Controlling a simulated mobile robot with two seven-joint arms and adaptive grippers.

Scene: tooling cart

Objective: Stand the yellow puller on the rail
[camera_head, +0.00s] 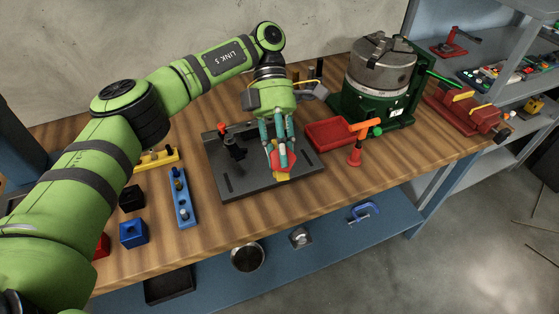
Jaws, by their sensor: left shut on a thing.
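My left gripper (281,154) comes down over the dark grey plate (235,185) on the workbench. Its teal fingers are shut on a small piece with a red upper part and a yellow lower part (280,177), which looks like the yellow puller. The fingers hide part of it, and I cannot tell whether it touches the plate. A yellow bar with small posts (158,158) lies left of the plate, and a blue bar with posts (181,207) lies nearer. I cannot tell which thing is the rail. My right gripper is not in view.
A black clamp with a red-orange knob (233,150) stands on the plate. Right of it are a red tray (325,135), a red and orange tool (355,154) and a green machine with a grey chuck (381,68). Black (131,197) and blue blocks (133,233) stand at left.

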